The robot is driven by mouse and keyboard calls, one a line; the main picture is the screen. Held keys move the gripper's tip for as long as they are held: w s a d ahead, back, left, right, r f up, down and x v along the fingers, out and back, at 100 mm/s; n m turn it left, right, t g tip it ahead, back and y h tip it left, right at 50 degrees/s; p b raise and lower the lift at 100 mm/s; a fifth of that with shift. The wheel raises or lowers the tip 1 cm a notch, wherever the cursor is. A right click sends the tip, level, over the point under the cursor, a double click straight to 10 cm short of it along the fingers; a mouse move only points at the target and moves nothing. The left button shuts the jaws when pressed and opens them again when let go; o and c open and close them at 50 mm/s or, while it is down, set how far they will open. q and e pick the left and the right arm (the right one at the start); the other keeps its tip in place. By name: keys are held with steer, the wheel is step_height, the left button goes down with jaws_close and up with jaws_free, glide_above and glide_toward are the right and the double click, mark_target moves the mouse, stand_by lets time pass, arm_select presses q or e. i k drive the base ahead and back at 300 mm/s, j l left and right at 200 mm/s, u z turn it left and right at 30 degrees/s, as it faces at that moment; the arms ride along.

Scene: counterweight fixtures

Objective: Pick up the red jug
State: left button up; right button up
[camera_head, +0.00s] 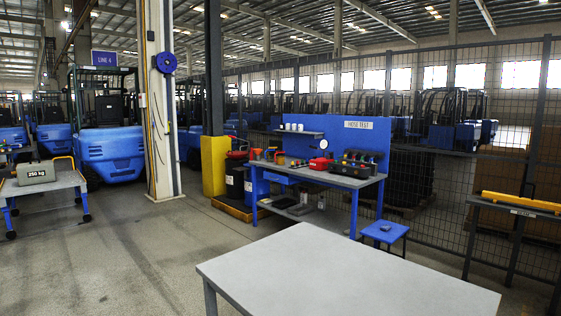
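Several small red things show around the hose test bench, and I cannot tell for sure which, if any, is the red jug. One red object (319,164) with a dark top sits on the bench's grey top near its front middle. Another low red shape (237,155) lies on top of the black drum to the left of the bench. All are far away and small. Neither of my grippers is in view.
A bare grey table (345,270) fills the near foreground. The hose test bench (330,178) stands beyond it, with a blue stool (384,232) at its front right. A cart (65,182) with a 250 kg weight stands left. The floor (140,260) at left is clear.

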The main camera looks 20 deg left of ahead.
mark_target(279, 153)
steer(key=i+j+u, duration=0.25)
steer(key=j+u, duration=0.15)
steer(key=j, duration=0.15)
steer(key=i+j+u, duration=1.2)
steer(key=i+j, duration=0.15)
steer(key=i, duration=0.35)
steer(key=i+j+u, duration=0.15)
steer(key=i, duration=0.35)
steer(key=i+l+z, duration=0.15)
steer(key=i+z, duration=0.2)
steer(key=i, duration=0.3)
steer(key=i+z, duration=0.35)
steer(key=i, duration=0.3)
steer(key=i+j+z, duration=0.35)
steer(key=i, duration=0.25)
steer(key=i+l+z, duration=0.25)
steer(key=i+z, duration=0.2)
steer(key=i, duration=0.15)
steer(key=i+z, duration=0.45)
steer(key=i, duration=0.2)
steer(key=i+j+z, duration=0.15)
steer(key=i+z, duration=0.3)
steer(key=i, duration=0.15)
steer(key=i+u, duration=0.2)
steer(key=i, duration=0.75)
steer(key=i+l+u, duration=0.2)
steer(key=i, duration=0.75)
steer(key=i+j+z, duration=0.45)
steer(key=i+j, duration=0.85)
